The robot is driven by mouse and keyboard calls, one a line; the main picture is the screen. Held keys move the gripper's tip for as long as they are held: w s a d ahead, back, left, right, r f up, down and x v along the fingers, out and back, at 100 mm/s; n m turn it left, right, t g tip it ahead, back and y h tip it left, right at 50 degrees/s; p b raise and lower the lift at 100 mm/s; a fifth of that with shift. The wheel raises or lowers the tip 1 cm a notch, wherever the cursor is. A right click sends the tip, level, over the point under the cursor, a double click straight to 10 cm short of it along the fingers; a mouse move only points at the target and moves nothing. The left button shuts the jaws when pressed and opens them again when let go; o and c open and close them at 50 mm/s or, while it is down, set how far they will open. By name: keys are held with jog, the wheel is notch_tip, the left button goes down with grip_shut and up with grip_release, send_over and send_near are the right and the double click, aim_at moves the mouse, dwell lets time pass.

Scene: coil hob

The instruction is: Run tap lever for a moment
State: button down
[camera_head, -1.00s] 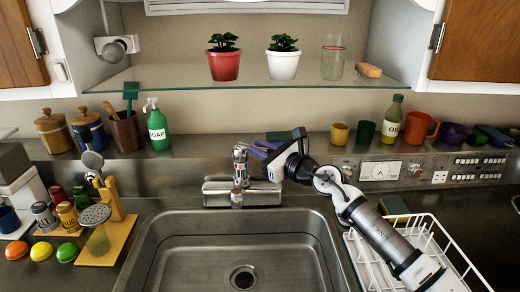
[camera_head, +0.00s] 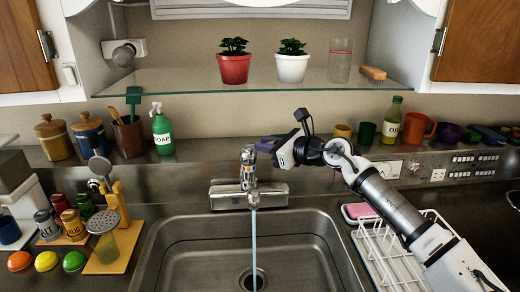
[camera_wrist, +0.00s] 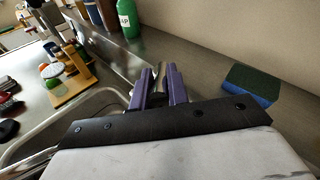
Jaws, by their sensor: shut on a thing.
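The chrome tap (camera_head: 248,190) stands on the back edge of the sink, its upright body marked with small coloured patches. A thin stream of water (camera_head: 254,240) falls from its spout into the basin. My gripper (camera_head: 264,146) reaches in from the right at the top of the tap. In the wrist view its purple fingers (camera_wrist: 158,90) are closed around a grey metal piece, the tap lever (camera_wrist: 159,74). The fingers and the dark gripper body hide most of the lever.
The sink basin (camera_head: 180,265) below is empty. A white dish rack (camera_head: 385,250) stands right of it, under my arm. The green soap bottle (camera_head: 162,130) and utensil stand are left. A glass shelf (camera_head: 190,88) with potted plants hangs above. A blue-green sponge (camera_wrist: 251,84) lies behind the tap.

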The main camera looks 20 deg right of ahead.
jog(key=shift+w+r+g, duration=0.15)
jog(key=shift+r+g, duration=0.05)
jog(key=shift+g, duration=0.2)
jog(key=shift+a, duration=0.1)
jog(key=c, duration=1.4)
grip_release()
jog(key=shift+o, duration=0.2)
jog(key=shift+s+d+b, duration=0.3)
jog(key=shift+s+d, duration=0.05)
jog(key=shift+s, duration=0.1)
jog(key=b+v, duration=0.4)
jog(key=v, duration=0.8)
jog(key=shift+s+r, duration=0.3)
jog(key=shift+s, duration=0.1)
